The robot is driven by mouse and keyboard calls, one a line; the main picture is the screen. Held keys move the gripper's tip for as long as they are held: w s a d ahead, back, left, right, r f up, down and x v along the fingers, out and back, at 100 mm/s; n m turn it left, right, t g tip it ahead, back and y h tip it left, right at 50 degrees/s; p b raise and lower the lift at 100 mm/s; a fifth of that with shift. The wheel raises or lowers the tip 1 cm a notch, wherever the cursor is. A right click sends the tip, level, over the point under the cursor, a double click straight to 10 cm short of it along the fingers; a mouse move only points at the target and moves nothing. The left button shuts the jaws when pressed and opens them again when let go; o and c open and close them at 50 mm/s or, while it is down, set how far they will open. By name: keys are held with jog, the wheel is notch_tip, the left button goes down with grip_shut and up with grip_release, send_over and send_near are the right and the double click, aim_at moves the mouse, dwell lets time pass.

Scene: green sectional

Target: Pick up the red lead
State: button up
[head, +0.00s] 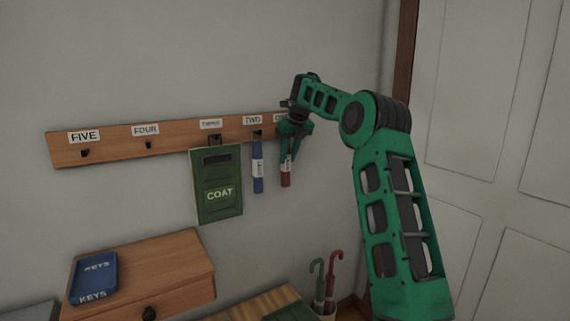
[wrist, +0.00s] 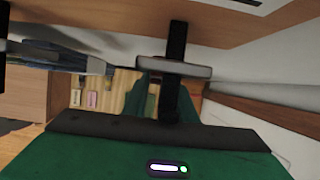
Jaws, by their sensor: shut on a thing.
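The red lead (head: 286,179) hangs as a narrow strip with a pale label, below the right end of the wooden hook rail (head: 180,138). My green gripper (head: 291,147) is at the top of the lead, close against the rail, and is shut on it. The gripper covers the lead's upper end and the hook there, so I cannot tell whether the lead is still on the hook. In the wrist view my gripper (wrist: 165,92) points toward the rail, and little of the lead can be made out.
A blue lead (head: 258,168) hangs under TWO, just left of the red one. A green COAT pouch (head: 219,206) hangs under THREE. Hooks FIVE and FOUR are bare. Below are a wooden drawer unit (head: 185,262) with a blue KEYS tray (head: 93,278), and umbrellas (head: 326,275).

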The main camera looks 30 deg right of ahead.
jog(key=shift+r, duration=0.1)
jog(key=s+r, duration=0.1)
jog(key=s, duration=1.7)
jog(key=shift+d, duration=0.3)
jog(key=shift+r, duration=0.1)
dwell(0.4)
